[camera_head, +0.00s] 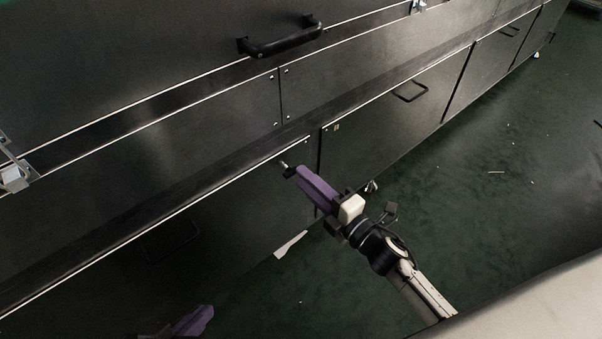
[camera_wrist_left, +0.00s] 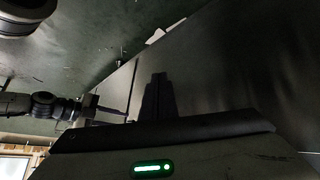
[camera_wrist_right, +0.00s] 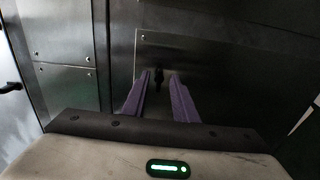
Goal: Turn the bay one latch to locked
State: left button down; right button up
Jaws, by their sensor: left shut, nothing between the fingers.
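A small black latch handle (camera_head: 287,169) with a bright metal pivot stands out from the lower dark panel in the head view. It also shows as a dark knob in the right wrist view (camera_wrist_right: 158,74). No label is readable, so I cannot tell its bay or lock position. My right gripper (camera_head: 301,176) is at this latch, its purple fingers apart. In the right wrist view the latch appears between the fingertips; contact is unclear. My left gripper (camera_head: 205,314) is low at the bottom edge of the head view, shut and empty, away from the latch.
A black bar handle (camera_head: 285,40) is on the upper panel. Metal clamps (camera_head: 14,178) sit at the far left and top. Another lower panel has a thin handle (camera_head: 410,92). A pale scrap (camera_head: 291,244) and small debris lie on the dark green floor (camera_head: 470,190), otherwise open at right.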

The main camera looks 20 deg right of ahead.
pick_arm(q)
jog(key=shift+s+a+f+p, duration=0.15)
jog(key=shift+s+a+p, duration=0.1)
jog(key=shift+a+p, duration=0.3)
pick_arm(e)
jog(key=v, duration=0.7)
jog(key=shift+s, duration=0.25)
pick_arm(q)
jog(key=shift+w, duration=0.15)
pick_arm(e)
jog(key=shift+d, duration=0.1)
